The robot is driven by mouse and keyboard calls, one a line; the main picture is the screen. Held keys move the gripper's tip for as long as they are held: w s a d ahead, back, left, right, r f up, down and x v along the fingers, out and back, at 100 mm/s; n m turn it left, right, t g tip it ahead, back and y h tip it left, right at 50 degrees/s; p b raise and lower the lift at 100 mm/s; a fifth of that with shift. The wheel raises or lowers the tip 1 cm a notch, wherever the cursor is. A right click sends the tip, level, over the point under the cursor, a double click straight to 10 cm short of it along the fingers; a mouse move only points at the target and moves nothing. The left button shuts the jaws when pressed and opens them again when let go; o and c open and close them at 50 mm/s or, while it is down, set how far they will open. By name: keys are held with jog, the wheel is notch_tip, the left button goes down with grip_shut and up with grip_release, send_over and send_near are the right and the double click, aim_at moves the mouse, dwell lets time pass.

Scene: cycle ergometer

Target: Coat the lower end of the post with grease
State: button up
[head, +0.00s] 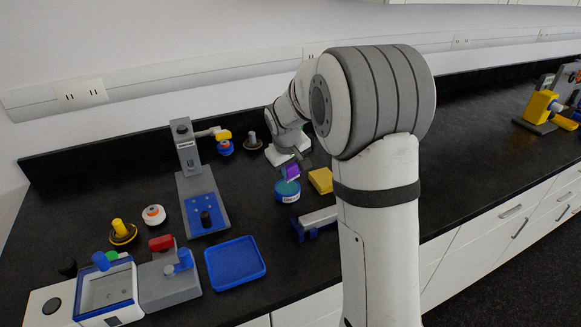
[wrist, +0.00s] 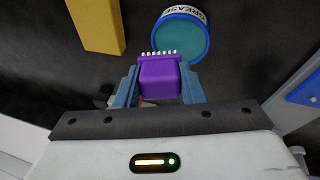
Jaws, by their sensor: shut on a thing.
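My gripper (wrist: 160,82) is shut on a purple brush (wrist: 160,78) with a row of white bristles at its far end. The brush also shows in the head view (head: 291,173), just above the grease tin. The open round tin (wrist: 180,38), blue with a white GREASE label and teal grease inside, lies just beyond the bristles in the wrist view. It stands on the black counter in the head view (head: 288,194). I cannot tell whether the bristles touch the grease. I cannot tell which thing is the post; my arm hides part of the counter.
A yellow block (head: 321,180) lies right of the tin. A grey and blue block (head: 318,221) is in front. A grey stand (head: 189,160) with a blue base plate, an empty blue tray (head: 236,263) and several small parts are to the left. A yellow device (head: 540,106) stands far right.

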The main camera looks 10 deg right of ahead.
jog(key=shift+f+b, duration=0.5)
jog(key=shift+f, duration=0.1)
dwell(1.5)
jog(key=shift+r+p, duration=2.25)
jog(key=shift+r, duration=1.3)
jog(key=shift+r, duration=0.1)
